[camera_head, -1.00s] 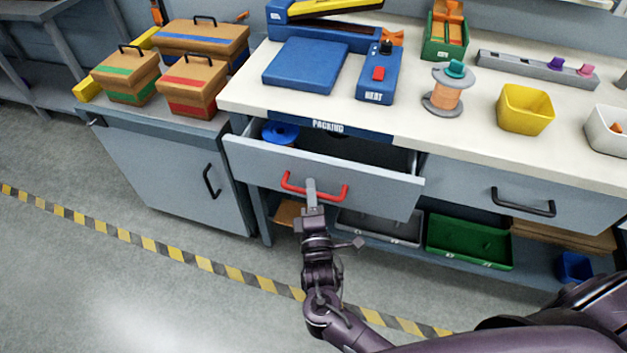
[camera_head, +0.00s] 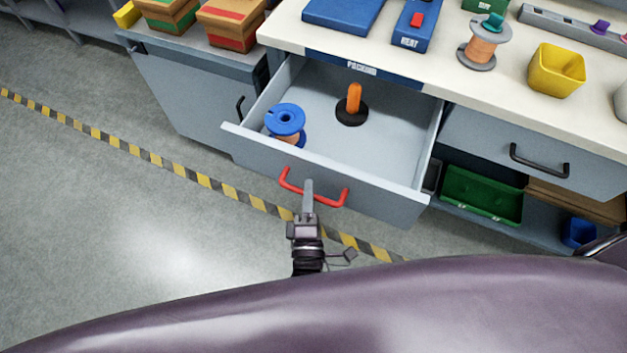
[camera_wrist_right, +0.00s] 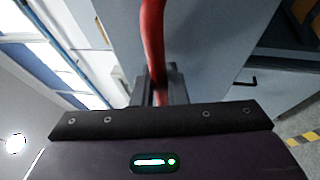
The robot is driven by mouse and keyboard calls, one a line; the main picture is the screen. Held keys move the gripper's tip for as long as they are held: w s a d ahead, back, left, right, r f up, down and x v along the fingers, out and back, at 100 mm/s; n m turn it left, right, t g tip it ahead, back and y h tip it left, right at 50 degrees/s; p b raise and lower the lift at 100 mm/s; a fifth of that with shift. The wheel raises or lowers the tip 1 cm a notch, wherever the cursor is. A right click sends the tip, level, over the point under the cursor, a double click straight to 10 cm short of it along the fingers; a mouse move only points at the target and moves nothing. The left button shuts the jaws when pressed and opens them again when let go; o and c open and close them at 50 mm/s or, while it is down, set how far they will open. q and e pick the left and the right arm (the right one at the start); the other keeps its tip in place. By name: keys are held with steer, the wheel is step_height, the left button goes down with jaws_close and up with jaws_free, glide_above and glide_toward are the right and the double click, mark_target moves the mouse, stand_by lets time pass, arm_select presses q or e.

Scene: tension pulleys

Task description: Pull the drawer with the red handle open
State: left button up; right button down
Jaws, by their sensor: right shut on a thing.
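The grey drawer (camera_head: 385,190) under the bench stands well open. Its red handle (camera_head: 330,199) is on the front panel. My right gripper (camera_head: 308,190) is shut on the middle of the red handle. In the right wrist view the red handle (camera_wrist_right: 153,40) runs down between the fingers of my right gripper (camera_wrist_right: 158,85). Inside the drawer are a blue spool (camera_head: 286,120) at the left and an orange peg on a black round base (camera_head: 352,106) near the back. My left gripper is not in view.
The bench top (camera_head: 440,75) above holds a copper-coloured spool (camera_head: 484,45) and a yellow bin (camera_head: 556,70). A closed drawer with a black handle (camera_head: 540,161) is to the right. A green tray (camera_head: 482,194) sits on the shelf below. Open floor lies in front and left.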

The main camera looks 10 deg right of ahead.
steer(key=shift+s, duration=0.1)
steer(key=c, duration=1.5)
jaws_free()
steer(key=shift+o, duration=0.2)
steer(key=b+v, duration=0.1)
steer(key=v, duration=0.6)
steer(key=shift+s, duration=0.35)
steer(key=shift+a+f, duration=0.1)
steer(key=shift+a, duration=0.05)
